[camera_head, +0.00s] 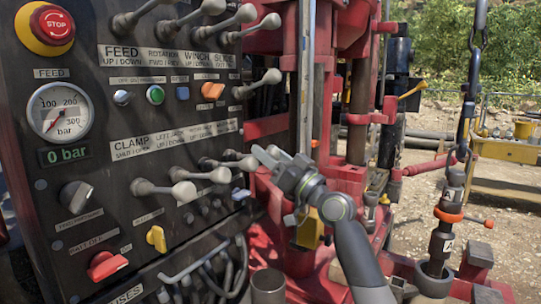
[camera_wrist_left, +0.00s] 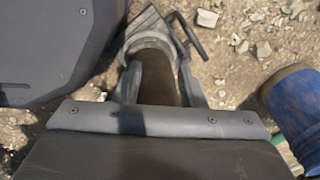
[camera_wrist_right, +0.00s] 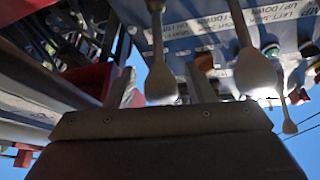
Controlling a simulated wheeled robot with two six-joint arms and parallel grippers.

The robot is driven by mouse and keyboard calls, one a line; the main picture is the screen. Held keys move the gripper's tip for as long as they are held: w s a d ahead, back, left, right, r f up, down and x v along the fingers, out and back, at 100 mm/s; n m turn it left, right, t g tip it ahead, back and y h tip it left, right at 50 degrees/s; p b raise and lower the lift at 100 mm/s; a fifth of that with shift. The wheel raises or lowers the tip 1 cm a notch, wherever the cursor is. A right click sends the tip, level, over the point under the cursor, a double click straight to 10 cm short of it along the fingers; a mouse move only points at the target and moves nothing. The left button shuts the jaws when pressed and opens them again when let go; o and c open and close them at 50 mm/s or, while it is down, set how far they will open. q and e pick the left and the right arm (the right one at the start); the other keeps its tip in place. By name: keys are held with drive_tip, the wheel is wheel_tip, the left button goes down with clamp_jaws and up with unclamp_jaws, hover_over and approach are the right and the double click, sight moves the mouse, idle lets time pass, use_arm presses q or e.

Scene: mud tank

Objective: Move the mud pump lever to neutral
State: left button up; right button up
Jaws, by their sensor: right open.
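Several grey levers with rounded knobs stick out of the dark control panel (camera_head: 100,215) in the head view. No mud pump label can be read, so I cannot tell which lever is the mud pump's. My right gripper (camera_head: 268,156) is open at the right end of the lower lever row, close to a lever knob (camera_head: 247,163). In the right wrist view one pale knob (camera_wrist_right: 160,82) shows between the fingers, and another (camera_wrist_right: 255,74) outside them; contact is unclear.
A gauge (camera_head: 60,110), a red stop button (camera_head: 53,24) and knobs fill the panel's left. Red rig framework (camera_head: 350,130) stands just behind the right gripper. A chain with a hanging tool (camera_head: 448,220) is at the right. Stony ground lies below the left gripper.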

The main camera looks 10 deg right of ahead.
drive_tip(key=b+v, duration=0.3)
drive_tip(key=v, duration=1.4)
drive_tip(key=shift+d, duration=0.25)
drive_tip(key=shift+s, duration=0.1)
